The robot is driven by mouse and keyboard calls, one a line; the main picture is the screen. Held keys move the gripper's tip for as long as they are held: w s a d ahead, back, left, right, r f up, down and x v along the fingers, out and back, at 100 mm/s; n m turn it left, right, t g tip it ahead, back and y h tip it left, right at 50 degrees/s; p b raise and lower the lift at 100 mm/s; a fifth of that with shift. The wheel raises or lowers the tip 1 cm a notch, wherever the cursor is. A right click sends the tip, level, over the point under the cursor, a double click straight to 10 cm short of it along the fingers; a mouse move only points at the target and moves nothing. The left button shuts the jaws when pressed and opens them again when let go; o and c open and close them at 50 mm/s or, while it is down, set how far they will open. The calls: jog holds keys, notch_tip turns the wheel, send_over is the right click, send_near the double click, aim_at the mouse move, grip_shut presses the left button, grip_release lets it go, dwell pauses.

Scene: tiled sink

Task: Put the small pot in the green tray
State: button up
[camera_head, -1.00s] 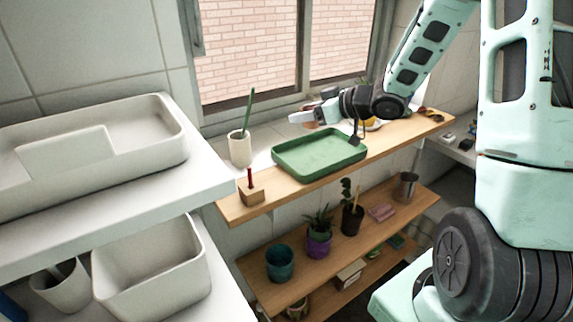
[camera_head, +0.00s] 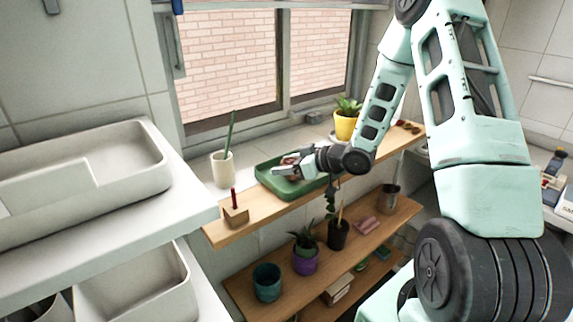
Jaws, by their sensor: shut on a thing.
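The green tray (camera_head: 268,181) lies on the upper wooden shelf below the window. My gripper (camera_head: 282,169) is over the tray and shut on a small brownish pot (camera_head: 289,160). Only part of the pot shows beside the fingers. I cannot tell whether the pot touches the tray floor. My gripper and wrist hide the right part of the tray.
A cream cup (camera_head: 222,170) with a green stick stands left of the tray. A wooden block (camera_head: 236,216) with a red stick is in front. A yellow pot (camera_head: 345,126) with a plant stands behind my arm. Several pots stand on the lower shelf (camera_head: 270,262).

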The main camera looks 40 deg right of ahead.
jog(key=shift+f, duration=0.1)
jog(key=o, duration=0.5)
jog(key=shift+f, duration=0.1)
jog(key=o, duration=0.5)
jog(key=shift+r, duration=0.25)
jog(key=b+v, duration=0.2)
jog(key=v, duration=1)
